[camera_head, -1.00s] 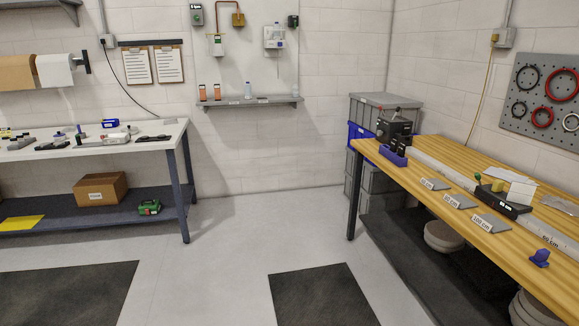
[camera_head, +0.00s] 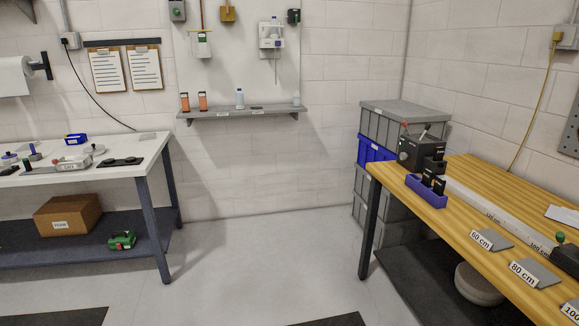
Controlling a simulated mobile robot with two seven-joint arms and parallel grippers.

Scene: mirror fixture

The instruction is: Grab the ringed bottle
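Small bottles stand on a grey wall shelf (camera_head: 245,113) in the middle of the head view. A clear, pale bottle with a blue top (camera_head: 239,98) stands near the shelf's middle. A smaller pale bottle (camera_head: 296,100) stands near its right end. Two orange containers with dark tops, one on the left (camera_head: 185,102) and one beside it (camera_head: 203,101), stand near its left end. No ring shows clearly on any of them at this size, so I cannot tell which bottle is ringed. Neither of my grippers is in view.
A white-topped bench (camera_head: 140,172) stands at left, with a cardboard box (camera_head: 67,214) on its lower shelf. A wooden workbench (camera_head: 470,180) stands at right, with stacked crates (camera_head: 385,125) behind it. The grey floor (camera_head: 250,260) between the benches is clear.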

